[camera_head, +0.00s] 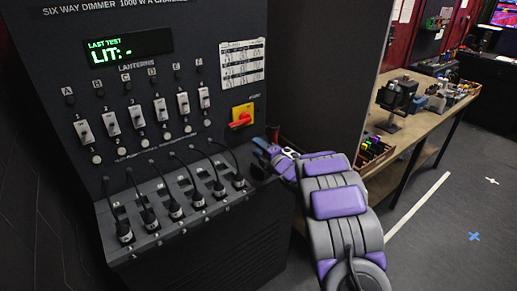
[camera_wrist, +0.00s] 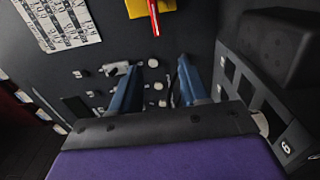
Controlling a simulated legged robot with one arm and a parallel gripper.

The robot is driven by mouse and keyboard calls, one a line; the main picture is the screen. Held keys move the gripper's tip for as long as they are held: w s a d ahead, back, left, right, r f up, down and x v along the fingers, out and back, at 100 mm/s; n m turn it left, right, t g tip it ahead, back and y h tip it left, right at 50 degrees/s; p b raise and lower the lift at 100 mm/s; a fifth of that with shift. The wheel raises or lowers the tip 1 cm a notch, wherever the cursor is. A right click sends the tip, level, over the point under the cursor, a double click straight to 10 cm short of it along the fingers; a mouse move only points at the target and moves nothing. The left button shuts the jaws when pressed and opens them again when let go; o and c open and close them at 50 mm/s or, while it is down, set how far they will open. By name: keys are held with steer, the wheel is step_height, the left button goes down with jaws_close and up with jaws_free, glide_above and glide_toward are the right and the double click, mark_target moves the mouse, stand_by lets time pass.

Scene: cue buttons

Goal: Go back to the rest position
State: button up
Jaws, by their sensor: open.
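My gripper (camera_head: 268,148) is at the right edge of the dimmer cabinet (camera_head: 210,30), just below and right of the yellow plate with a red rotary switch (camera_head: 241,117). In the wrist view my gripper (camera_wrist: 158,78) has two blue fingers spread apart with nothing held between them. The red switch handle (camera_wrist: 154,18) shows above the fingers there, apart from them. Small light knobs or switches lie on the dark panel behind the fingers. I cannot tell whether the fingertips touch the panel. My grey and purple arm reaches forward from the lower right.
The cabinet has a green display (camera_head: 125,50) reading "LIT: -", a row of rocker switches (camera_head: 136,117) and several cabled plugs (camera_head: 174,206) on its ledge. A wooden workbench (camera_head: 410,132) with equipment stands at right.

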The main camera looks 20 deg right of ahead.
stand_by(0.3)
steer(key=s+d+r+m+g+h, duration=0.2)
steer(key=s+r+m+g+h, duration=0.15)
steer(key=s+m+h, duration=0.35)
steer(key=s+d+r+m+g+h, duration=0.2)
steer(key=s+m+g, duration=0.3)
steer(key=s, duration=0.5)
steer(key=s+a+m+g+y, duration=0.1)
steer(key=s+a+m+g, duration=0.2)
steer(key=s, duration=1.1)
steer(key=s+a+f+m+g+y, duration=0.1)
steer(key=s+a+m+g, duration=0.2)
steer(key=s+a, duration=0.5)
steer(key=s+a+f+m+g+y, duration=0.1)
steer(key=s+a+m+g, duration=0.2)
steer(key=s, duration=1.8)
steer(key=shift+a+f+m+g, duration=0.25)
steer(key=shift+a+m+g, duration=0.15)
steer(key=shift+a+g, duration=0.55)
steer(key=shift+a, duration=0.15)
